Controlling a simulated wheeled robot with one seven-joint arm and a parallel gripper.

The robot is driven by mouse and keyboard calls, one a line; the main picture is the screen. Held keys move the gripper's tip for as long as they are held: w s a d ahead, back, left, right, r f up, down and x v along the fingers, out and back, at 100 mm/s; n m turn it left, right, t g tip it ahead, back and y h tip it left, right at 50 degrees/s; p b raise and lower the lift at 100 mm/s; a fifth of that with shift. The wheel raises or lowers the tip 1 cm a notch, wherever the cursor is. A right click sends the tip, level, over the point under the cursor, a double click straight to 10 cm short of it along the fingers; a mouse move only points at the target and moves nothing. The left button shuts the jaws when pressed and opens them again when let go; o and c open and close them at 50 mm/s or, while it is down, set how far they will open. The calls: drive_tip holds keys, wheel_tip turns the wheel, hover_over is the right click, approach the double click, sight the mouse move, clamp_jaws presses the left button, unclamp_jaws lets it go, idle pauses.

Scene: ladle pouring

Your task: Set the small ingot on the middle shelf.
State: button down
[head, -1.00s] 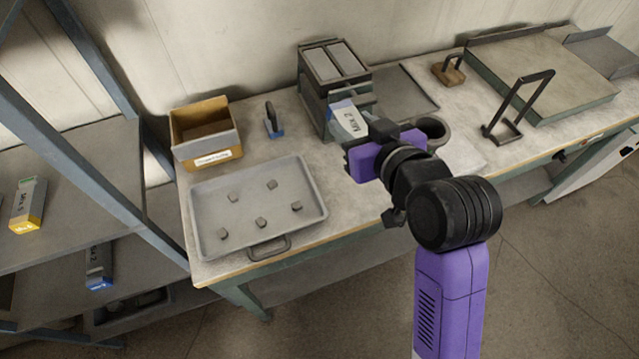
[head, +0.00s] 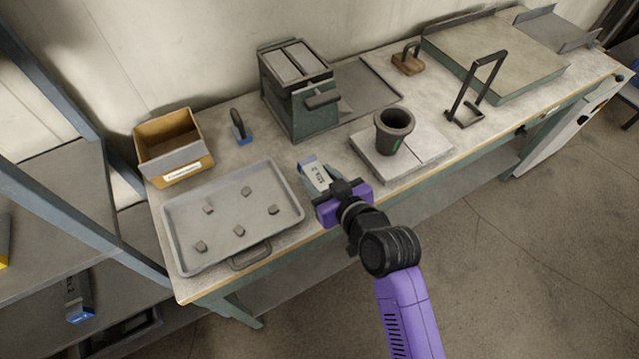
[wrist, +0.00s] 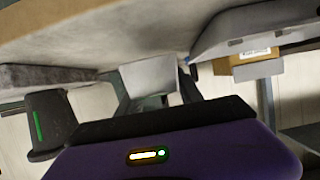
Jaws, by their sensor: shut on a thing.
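My gripper (head: 332,190) is shut on a grey ingot (head: 315,174) with a white label and a blue part. It holds the ingot near the table's front edge, just right of the tray. In the wrist view a pale block between the jaws (wrist: 150,76) appears to be this ingot. The shelf rack stands at the far left. One of its shelves (head: 50,200) is at about table height, with a yellow-ended bar (head: 4,240) at the picture edge. A blue-ended bar (head: 78,297) lies on a lower level. I cannot tell the rack's full number of levels.
A tray (head: 180,215) with several small lumps and a cardboard box (head: 172,146) lie between gripper and rack. A dark crucible (head: 393,130) stands on a pale slab right of the gripper. A blue rack post (head: 135,235) fronts the shelves. Floor before the table is clear.

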sight(320, 186)
drive_tip(key=shift+f, duration=1.35)
drive_tip(key=shift+f, duration=0.15)
drive_tip(key=c, duration=0.8)
unclamp_jaws()
drive_tip(key=shift+o, duration=0.2)
